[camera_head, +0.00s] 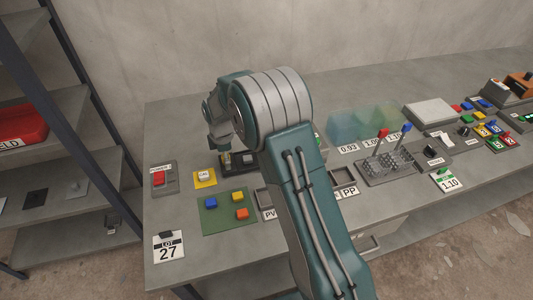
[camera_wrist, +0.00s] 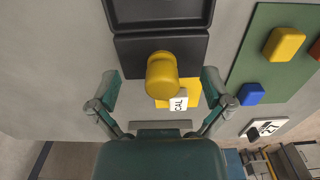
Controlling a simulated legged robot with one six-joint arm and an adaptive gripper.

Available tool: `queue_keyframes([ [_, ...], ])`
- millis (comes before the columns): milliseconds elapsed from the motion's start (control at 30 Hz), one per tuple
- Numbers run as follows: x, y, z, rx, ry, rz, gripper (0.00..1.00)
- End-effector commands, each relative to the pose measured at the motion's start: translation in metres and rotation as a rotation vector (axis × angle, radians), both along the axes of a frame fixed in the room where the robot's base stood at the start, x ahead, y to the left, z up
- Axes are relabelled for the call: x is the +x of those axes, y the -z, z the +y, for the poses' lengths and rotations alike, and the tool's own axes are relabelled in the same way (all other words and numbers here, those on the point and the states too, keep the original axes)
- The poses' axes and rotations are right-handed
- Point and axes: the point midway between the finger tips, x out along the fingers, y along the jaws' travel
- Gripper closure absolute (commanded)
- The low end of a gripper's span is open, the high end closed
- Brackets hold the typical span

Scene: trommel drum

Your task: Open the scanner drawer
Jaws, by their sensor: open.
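The scanner is a dark box (camera_wrist: 160,48) with a raised rim at the top of the wrist view. A yellow rounded knob (camera_wrist: 162,75) sticks up at its near edge. My gripper (camera_wrist: 161,78) is open, with one finger to each side of the knob and gaps on both sides. I cannot tell how far the fingertips reach down along it. In the head view my gripper (camera_head: 222,146) is over the scanner (camera_head: 240,167), and my arm hides part of it. I see no open gap at the drawer.
A yellow plate with a white CAL block (camera_wrist: 179,103) lies beside the knob. A green board (camera_head: 215,222) with coloured blocks is in front. A red button (camera_head: 158,178) is at left. Trays and levers (camera_head: 385,160) stand at right.

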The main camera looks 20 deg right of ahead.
Motion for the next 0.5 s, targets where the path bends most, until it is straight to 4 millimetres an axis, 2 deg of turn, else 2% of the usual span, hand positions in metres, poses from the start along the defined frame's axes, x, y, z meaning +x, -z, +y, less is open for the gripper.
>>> queue_keyframes([
  [367,-0.0003,-0.0006,0.0000,0.000,0.000,0.001,0.00],
  [500,0.0001,-0.0090,0.0001,0.000,0.000,-0.001,0.00],
])
